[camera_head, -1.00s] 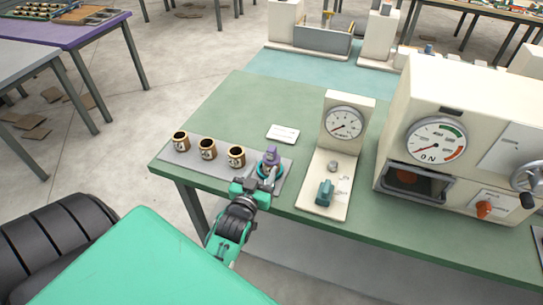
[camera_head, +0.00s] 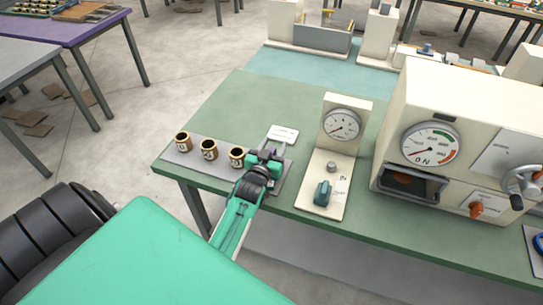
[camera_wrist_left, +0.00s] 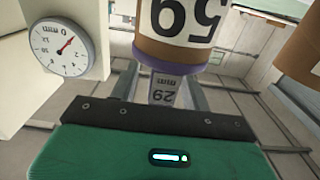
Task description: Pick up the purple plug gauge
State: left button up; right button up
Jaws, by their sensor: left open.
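The purple plug gauge is hidden behind my left gripper (camera_head: 270,148) in the head view. In the left wrist view a purple band (camera_wrist_left: 172,64) and a pale part marked 29 mm show between my two grey fingers. My left gripper is open, around or just over the gauge's place at the right end of the grey strip (camera_head: 196,164). I cannot tell whether the fingers touch it. My right gripper is not in view.
Several brown numbered rings (camera_head: 209,150) stand on the strip, left of my gripper. A white card (camera_head: 284,133) lies behind it. A dial stand (camera_head: 330,165) and a large cream machine (camera_head: 440,130) stand to the right. The green bench is clear at the back left.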

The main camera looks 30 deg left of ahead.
pick_arm(q)
grip_shut()
dwell(0.3)
